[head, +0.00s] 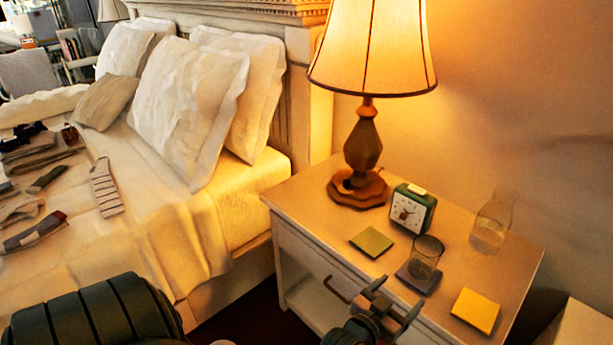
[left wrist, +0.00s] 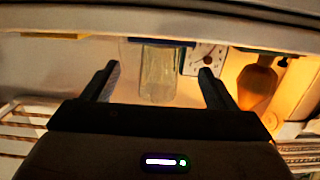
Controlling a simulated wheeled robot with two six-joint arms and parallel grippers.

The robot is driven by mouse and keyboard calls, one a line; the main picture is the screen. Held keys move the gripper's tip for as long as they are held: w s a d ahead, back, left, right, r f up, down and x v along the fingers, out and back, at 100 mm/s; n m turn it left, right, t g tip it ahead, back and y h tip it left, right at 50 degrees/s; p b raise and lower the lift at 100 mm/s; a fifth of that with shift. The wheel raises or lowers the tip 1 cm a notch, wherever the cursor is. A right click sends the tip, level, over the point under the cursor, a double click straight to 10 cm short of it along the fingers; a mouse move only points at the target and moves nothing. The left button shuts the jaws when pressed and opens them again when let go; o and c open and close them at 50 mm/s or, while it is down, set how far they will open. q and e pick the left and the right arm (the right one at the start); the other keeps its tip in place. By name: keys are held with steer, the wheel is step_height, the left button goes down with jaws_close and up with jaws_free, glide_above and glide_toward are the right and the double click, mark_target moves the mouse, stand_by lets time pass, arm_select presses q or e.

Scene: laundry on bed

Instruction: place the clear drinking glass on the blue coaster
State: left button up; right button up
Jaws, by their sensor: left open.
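The clear drinking glass (head: 427,254) stands upright on the nightstand, with its base over the blue coaster (head: 411,283); it appears to rest on it. My left gripper (head: 396,299) is open and empty, just in front of the glass at the nightstand's front edge. In the left wrist view, which looks upside down, the glass (left wrist: 160,76) shows between the two spread fingers (left wrist: 159,72), apart from both. Part of the blue coaster (left wrist: 130,48) shows above it there. My right gripper is not in view.
On the nightstand (head: 310,207) are a green coaster (head: 371,242), a yellow coaster (head: 475,310), a dark green clock (head: 412,207), a lamp (head: 362,142) and a clear carafe (head: 490,232) near the wall. A bed (head: 160,245) with pillows and several clothes is at left.

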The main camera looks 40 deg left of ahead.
arm_select(q)
steer(key=s+a+f+m+g, duration=0.1)
steer(key=s+a+f+g, duration=0.2)
steer(key=s+f+g, duration=0.65)
steer(key=s+a+f+g, duration=0.2)
steer(key=s+a+f, duration=0.1)
steer(key=s+f, duration=0.3)
steer(key=s+a+f+g+y, duration=0.1)
steer(key=s+a+f+g, duration=0.1)
steer(key=s+f, duration=0.5)
steer(key=s+a, duration=0.1)
steer(key=s, duration=0.1)
steer(key=shift+s+n+g, duration=0.3)
steer(key=shift+s+g, duration=0.05)
